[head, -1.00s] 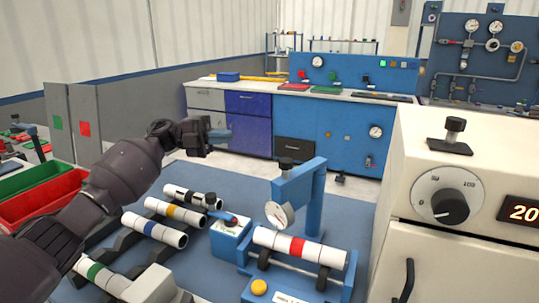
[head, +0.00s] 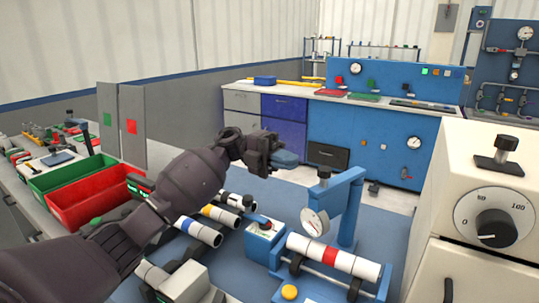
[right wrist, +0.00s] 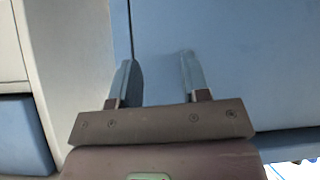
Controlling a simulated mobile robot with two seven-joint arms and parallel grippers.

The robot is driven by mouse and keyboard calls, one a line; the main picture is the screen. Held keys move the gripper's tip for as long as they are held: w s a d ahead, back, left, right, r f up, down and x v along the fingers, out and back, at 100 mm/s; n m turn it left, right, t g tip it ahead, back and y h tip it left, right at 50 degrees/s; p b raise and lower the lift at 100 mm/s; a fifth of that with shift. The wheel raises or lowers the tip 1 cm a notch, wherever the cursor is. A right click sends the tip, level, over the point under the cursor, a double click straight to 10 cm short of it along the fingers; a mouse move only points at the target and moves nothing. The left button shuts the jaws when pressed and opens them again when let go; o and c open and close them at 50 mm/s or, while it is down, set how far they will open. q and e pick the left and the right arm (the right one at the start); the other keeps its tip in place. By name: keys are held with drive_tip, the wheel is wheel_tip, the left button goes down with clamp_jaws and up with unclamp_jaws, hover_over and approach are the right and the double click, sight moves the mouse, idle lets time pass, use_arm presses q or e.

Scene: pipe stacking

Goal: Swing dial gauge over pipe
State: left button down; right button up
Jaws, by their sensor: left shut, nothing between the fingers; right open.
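The dial gauge (head: 315,221) has a white round face and hangs from a blue swing arm (head: 340,186) with a black knob on top. The arm sits on a blue post. A white pipe with a red band (head: 331,257) lies on dark supports in the blue fixture. The gauge shows near the pipe's left end; I cannot tell whether it is above the pipe. My left gripper (head: 286,158) is shut and empty, in the air up and left of the gauge. My right gripper (right wrist: 157,62) is open and empty in the right wrist view, against a plain blue surface.
Several banded pipes (head: 199,230) lie in a rack, partly hidden by my left arm. A blue box with a lever (head: 263,240) stands left of the fixture. Red (head: 88,205) and green bins are at left. A cream cabinet with a dial (head: 497,217) bounds the right.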

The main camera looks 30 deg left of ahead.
sight(319, 169)
use_arm(q)
drive_tip(key=shift+s+d, duration=0.15)
drive_tip(key=shift+d, duration=1.05)
drive_tip(key=shift+s+d, duration=0.1)
drive_tip(key=shift+d, duration=1.1)
use_arm(e)
drive_tip(key=shift+w+a, duration=0.1)
drive_tip(key=shift+w, duration=0.05)
drive_tip(key=shift+r, duration=0.1)
